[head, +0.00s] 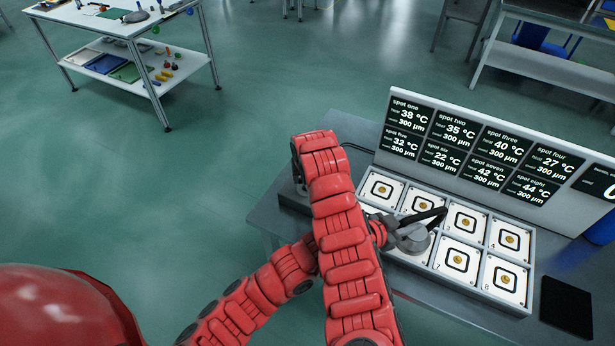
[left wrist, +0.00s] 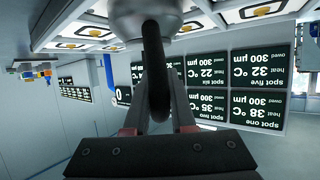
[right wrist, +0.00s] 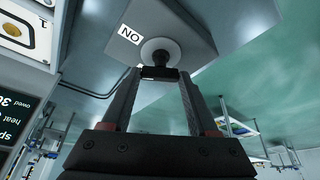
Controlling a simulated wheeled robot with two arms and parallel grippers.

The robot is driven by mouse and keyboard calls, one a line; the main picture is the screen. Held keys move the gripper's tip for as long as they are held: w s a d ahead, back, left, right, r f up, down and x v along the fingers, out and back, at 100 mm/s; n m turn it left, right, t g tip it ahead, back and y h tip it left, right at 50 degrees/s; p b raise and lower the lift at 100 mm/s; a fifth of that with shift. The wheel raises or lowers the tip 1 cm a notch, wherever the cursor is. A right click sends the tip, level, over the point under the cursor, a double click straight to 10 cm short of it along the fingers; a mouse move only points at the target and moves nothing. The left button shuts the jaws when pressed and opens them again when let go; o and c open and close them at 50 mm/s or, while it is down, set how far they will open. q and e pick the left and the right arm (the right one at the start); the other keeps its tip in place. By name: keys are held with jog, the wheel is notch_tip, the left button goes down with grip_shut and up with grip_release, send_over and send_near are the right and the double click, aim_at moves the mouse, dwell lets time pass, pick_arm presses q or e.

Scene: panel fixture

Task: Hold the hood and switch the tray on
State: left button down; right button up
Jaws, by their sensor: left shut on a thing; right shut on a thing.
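The tray (head: 527,305) is a pale frame of square numbered cells, each with a gold disc. The hood (head: 412,238) is a grey round cap with a black loop handle, over a front-row cell that looks like the sixth. My left gripper (head: 382,232) is shut on that handle; in the left wrist view the handle (left wrist: 153,65) runs between the fingers below the grey hood (left wrist: 182,12). My right gripper (right wrist: 160,78) is shut on a small black switch lever (right wrist: 160,57) on a white round base, beside an ON label on a grey box (right wrist: 190,22). In the head view my right arm hides that grip.
A display board (head: 450,125) with spot readings stands behind the tray. A black flat pad (head: 567,306) lies right of the tray. My two arms cross closely left of the tray.

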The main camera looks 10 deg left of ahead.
jog(key=m+h, duration=0.1)
jog(key=m, duration=0.2)
jog(key=shift+a+m, duration=0.15)
jog(key=shift+m, duration=0.15)
jog(key=shift+a+m+h, duration=0.15)
jog(key=shift+m+h, duration=0.65)
jog(key=shift+m, duration=0.8)
jog(key=o, duration=1.4)
jog(key=shift+r, duration=0.1)
jog(key=v, duration=1.1)
jog(key=shift+s+a+r, duration=0.1)
jog(key=shift+s+r, duration=0.15)
jog(key=shift+r, duration=0.1)
